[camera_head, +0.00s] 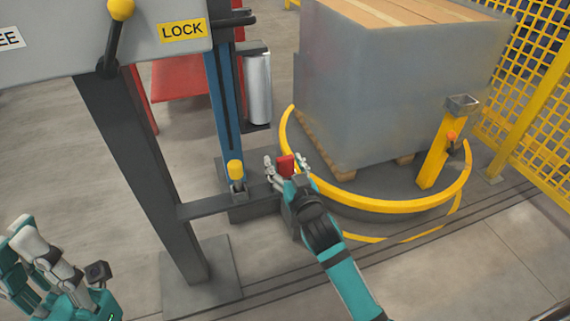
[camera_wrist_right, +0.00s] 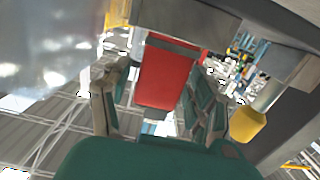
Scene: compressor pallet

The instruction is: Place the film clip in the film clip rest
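The film clip appears to be the red block (camera_head: 286,165) between the fingers of my right gripper (camera_head: 286,164). In the right wrist view the red block (camera_wrist_right: 167,75) stands between the two fingers (camera_wrist_right: 160,90), close to both; firm contact is not clear. A grey part (camera_wrist_right: 190,18) lies just beyond the block's far end; whether they touch is unclear. The film clip rest cannot be identified with certainty. My left gripper (camera_head: 55,270) is at the lower left, apart from these things; its finger opening is unclear.
A dark crossbar (camera_head: 225,203) runs from the post toward my right gripper, with a yellow knob (camera_head: 236,169) beside it. The wrapped pallet load (camera_head: 390,90) stands behind, inside a yellow ring (camera_head: 400,206). A yellow post (camera_head: 437,150) is at right. Floor at lower right is clear.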

